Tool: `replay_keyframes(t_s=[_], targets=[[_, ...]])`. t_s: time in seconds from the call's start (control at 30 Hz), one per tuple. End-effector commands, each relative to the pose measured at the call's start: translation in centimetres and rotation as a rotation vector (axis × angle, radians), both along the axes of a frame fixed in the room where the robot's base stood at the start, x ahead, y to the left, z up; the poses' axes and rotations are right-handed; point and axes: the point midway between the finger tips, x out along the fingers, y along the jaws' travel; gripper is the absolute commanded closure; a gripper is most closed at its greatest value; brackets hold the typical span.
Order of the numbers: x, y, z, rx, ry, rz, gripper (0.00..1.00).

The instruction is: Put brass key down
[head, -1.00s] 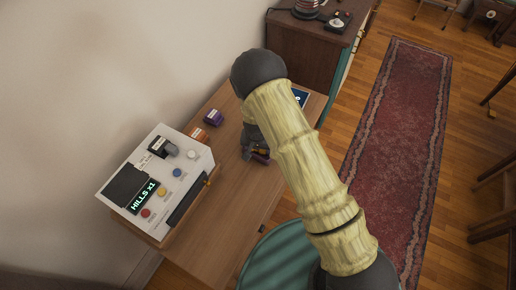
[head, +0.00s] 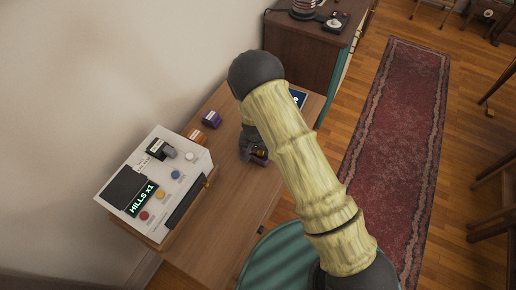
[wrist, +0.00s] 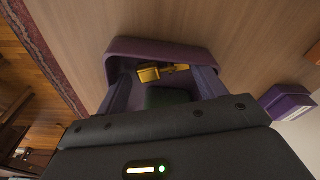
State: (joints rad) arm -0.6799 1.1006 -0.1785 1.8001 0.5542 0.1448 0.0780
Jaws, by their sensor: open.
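The brass key (wrist: 150,74) lies in a shallow purple tray (wrist: 150,48) on the wooden table, as the wrist view shows. My gripper (wrist: 164,82) is open, its two fingers apart inside the tray's outline, with the key between and just beyond the fingertips. Whether a finger touches the key or tray I cannot tell.
A white console (head: 155,185) with coloured buttons and a lit display stands left of my gripper. A purple box (head: 211,119) and an orange box (head: 197,135) stand near the wall. The table's front (head: 225,225) is clear. A dark cabinet (head: 300,50) is behind.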

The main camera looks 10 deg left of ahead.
Motion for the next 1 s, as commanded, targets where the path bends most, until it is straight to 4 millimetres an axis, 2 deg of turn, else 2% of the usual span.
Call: replay_keyframes(t_s=[0.03, 0.63, 0.8, 1.0], targets=[[-0.6, 0.2, 0.3, -0.001, 0.009, 0.009, 0.18], [-1.5, 0.0, 10.7, 0.002, -0.002, 0.003, 0.18], [-1.7, -0.1, 11.9, 0.001, -0.001, 0.002, 0.18], [-1.7, -0.1, 11.9, 0.0, -0.001, 0.001, 0.18]])
